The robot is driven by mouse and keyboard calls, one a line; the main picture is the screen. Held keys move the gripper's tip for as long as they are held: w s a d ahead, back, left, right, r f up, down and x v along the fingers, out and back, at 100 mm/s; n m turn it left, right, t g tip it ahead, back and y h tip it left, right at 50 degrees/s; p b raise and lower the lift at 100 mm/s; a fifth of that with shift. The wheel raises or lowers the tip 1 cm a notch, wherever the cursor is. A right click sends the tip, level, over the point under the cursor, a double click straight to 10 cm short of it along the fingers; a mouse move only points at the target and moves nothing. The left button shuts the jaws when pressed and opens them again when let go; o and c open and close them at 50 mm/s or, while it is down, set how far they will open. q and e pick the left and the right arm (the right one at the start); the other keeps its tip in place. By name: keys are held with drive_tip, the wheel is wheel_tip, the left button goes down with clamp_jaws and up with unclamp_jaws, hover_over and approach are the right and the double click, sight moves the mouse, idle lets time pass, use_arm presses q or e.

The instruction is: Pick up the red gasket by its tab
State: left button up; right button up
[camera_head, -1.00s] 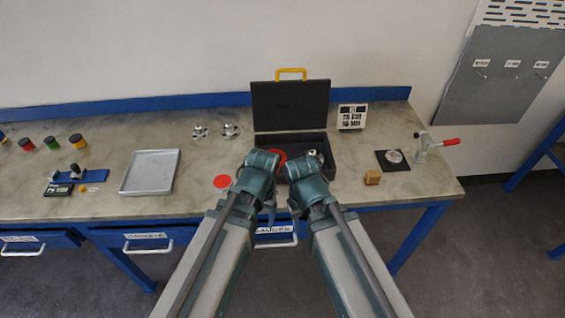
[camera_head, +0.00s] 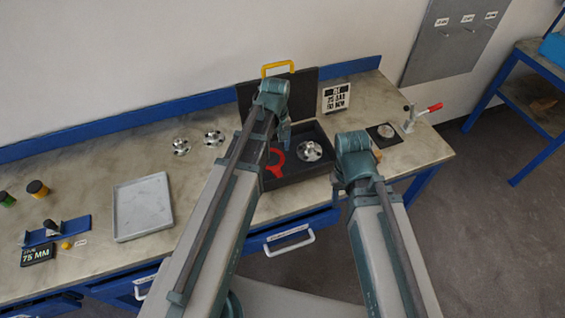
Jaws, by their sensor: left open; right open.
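The red gasket (camera_head: 277,162) lies in the left part of the open black case. It looks like a ring with a tab, and my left arm hides part of its left side. My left gripper (camera_head: 285,138) is open and points down over the case, just above and right of the gasket, apart from it as far as I can tell. My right gripper (camera_head: 338,187) is open and empty at the case's right front corner, its fingers small and partly hidden by its own wrist.
The black case (camera_head: 322,174) holds a metal flange (camera_head: 311,151) right of the gasket; its lid stands open behind. A grey tray (camera_head: 143,207) lies left, two metal flanges (camera_head: 213,138) behind. A red-handled clamp (camera_head: 412,117) and a dark pad (camera_head: 384,135) are at right.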

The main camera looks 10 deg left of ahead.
use_arm(q)
drive_tip(key=b, duration=0.9)
hover_over(279, 174)
drive_tip(key=f, duration=0.8)
drive_tip(key=shift+a+f, duration=0.25)
drive_tip(key=shift+f, duration=0.05)
drive_tip(key=f+b, duration=0.5)
drive_tip(key=shift+d+f, duration=0.15)
drive_tip(key=shift+d, duration=0.05)
clamp_jaws()
